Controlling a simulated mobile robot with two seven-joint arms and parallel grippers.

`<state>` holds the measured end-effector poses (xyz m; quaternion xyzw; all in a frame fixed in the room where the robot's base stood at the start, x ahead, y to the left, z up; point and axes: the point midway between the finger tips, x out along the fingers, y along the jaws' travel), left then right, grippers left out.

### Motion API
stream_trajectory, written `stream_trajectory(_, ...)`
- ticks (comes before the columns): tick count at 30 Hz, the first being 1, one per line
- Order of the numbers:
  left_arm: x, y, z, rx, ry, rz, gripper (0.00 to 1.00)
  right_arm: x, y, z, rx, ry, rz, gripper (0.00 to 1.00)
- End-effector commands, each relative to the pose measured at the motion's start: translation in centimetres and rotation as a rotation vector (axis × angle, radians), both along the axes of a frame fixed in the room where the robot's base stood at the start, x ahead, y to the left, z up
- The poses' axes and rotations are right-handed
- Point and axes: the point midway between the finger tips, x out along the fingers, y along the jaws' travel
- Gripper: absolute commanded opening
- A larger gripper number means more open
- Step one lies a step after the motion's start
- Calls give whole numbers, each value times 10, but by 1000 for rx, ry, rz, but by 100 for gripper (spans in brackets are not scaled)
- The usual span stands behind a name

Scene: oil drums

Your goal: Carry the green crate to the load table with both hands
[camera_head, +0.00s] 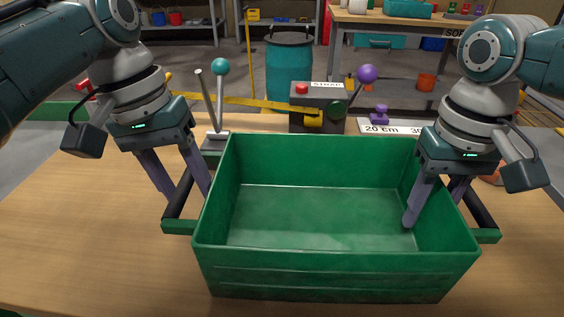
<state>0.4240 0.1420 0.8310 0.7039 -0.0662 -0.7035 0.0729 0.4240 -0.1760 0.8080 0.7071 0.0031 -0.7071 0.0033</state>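The green crate (335,262) stands open and empty on a wooden table. It has a dark bar handle on its left side (176,196) and another on its right side (481,208). My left gripper (189,195) is open at the left handle, with one finger on the outer side of the bar and one between bar and crate wall. My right gripper (432,211) is open at the right wall. One finger shows inside the crate, the other is partly hidden behind the wall, near the right handle. I cannot tell whether either gripper touches the crate.
Behind the crate stand a grey control box (318,104), a lever with a teal ball (220,67), and a purple-ball lever (367,74). A white sign (385,128) lies right. A teal drum (289,62) and workbench (400,18) stand farther back. The table's left is clear.

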Motion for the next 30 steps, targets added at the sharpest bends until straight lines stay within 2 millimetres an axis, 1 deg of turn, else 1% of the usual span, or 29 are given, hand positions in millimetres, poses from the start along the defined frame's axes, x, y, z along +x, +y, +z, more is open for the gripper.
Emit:
stream_trajectory(1,1,3,12,0,-7,1,52,0,0,0,0,0,0,36)
stream_trajectory(6,1,11,52,2,-6,1,52,0,0,0,0,0,0,36)
stream_trajectory(9,1,15,71,1,-6,1,52,0,0,0,0,0,0,36)
stream_trajectory(12,1,19,84,5,-5,2,52,0,0,0,0,0,0,36)
stream_trajectory(17,0,20,94,3,-1,0,52,0,0,2,1,0,1,36)
stream_trajectory(20,0,20,95,2,1,0,52,1,0,11,2,-2,2,36)
stream_trajectory(23,0,20,95,2,1,0,52,1,0,27,1,-5,2,36)
stream_trajectory(27,0,20,95,2,0,0,52,1,0,62,2,-6,2,36)
stream_trajectory(30,0,20,94,2,0,0,52,1,0,84,0,-5,0,36)
